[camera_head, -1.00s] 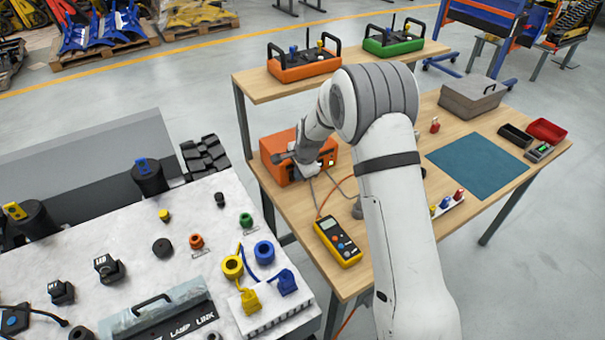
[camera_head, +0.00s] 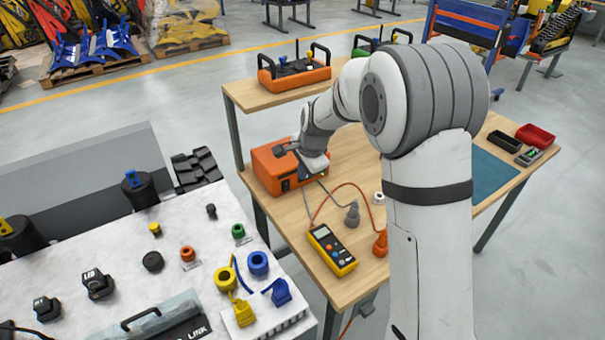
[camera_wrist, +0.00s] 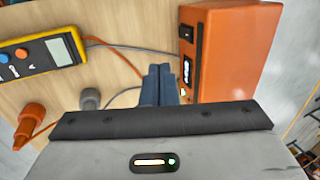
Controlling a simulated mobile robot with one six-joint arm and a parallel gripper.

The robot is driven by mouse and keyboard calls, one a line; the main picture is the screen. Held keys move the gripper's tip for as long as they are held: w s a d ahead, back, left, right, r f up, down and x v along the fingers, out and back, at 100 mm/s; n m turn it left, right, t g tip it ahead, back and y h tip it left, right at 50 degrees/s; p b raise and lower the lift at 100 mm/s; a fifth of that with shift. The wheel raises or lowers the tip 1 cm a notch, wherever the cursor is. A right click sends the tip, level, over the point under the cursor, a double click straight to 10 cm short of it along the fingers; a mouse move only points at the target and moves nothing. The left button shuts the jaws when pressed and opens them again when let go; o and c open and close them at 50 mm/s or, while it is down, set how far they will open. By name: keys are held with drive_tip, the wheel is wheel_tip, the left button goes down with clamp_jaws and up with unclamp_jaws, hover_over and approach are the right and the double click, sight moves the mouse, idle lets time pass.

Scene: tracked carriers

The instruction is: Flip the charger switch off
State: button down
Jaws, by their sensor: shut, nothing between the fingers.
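The charger is an orange box (camera_head: 268,169) on the wooden table, and it fills the upper right of the wrist view (camera_wrist: 235,50). A black rocker switch (camera_wrist: 187,32) sits on its front face; it also shows in the head view (camera_head: 285,185). I cannot tell the switch's position. Below it in the wrist view is a small black-and-white marked part (camera_wrist: 187,70). My gripper (camera_wrist: 158,70) is shut and empty, its blue-grey fingers just left of the charger's front face, beside the marked part. I cannot tell whether they touch it. My wrist hides the charger's right end in the head view.
A yellow multimeter (camera_head: 331,249) lies in front of the charger. A grey plug (camera_head: 352,213) and an orange plug (camera_head: 380,243) stand nearby, with loose cables between. A raised shelf (camera_head: 250,97) is behind. A cluttered white bench (camera_head: 120,240) stands at left.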

drive_tip(key=s+d+r+n, duration=0.3)
drive_tip(key=s+d+r, duration=0.3)
drive_tip(key=s, duration=0.1)
drive_tip(key=s+d+r+n+h, duration=0.1)
drive_tip(key=s+d+n, duration=0.3)
drive_tip(key=s, duration=0.8)
drive_tip(key=s+d+r+n+h, duration=0.1)
drive_tip(key=s+d+r+n, duration=0.2)
drive_tip(key=s+d, duration=0.4)
drive_tip(key=s+n, duration=0.1)
drive_tip(key=s, duration=0.4)
drive_tip(key=shift+s+d+r, duration=0.2)
drive_tip(key=shift+s+d, duration=0.05)
